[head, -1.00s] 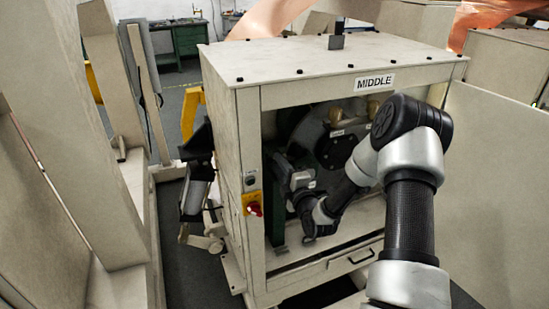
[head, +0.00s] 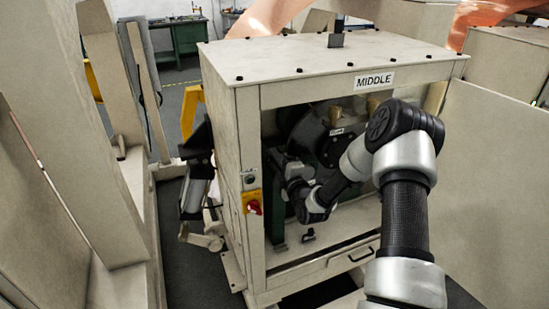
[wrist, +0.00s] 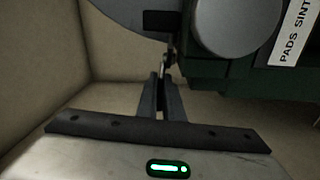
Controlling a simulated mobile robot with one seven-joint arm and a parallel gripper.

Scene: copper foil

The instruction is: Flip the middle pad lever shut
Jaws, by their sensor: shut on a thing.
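My gripper (wrist: 162,80) shows in the wrist view with its two dark fingers pointing up the picture. They are close together, shut on a thin metal piece, the middle pad lever (wrist: 167,64), of which only a small part shows at the fingertips. Above it are the edge of a grey disc (wrist: 125,12) and a round grey cylinder (wrist: 237,20) on a dark green body. A white label (wrist: 294,35) reading "PADS SINT" is at the right. In the head view my arm reaches into the open cabinet (head: 248,130) marked MIDDLE, and my fingertips cannot be made out.
The cabinet's open door panel (head: 495,180) stands to the right of my arm. A red rotary switch (head: 254,207) is on the left front post.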

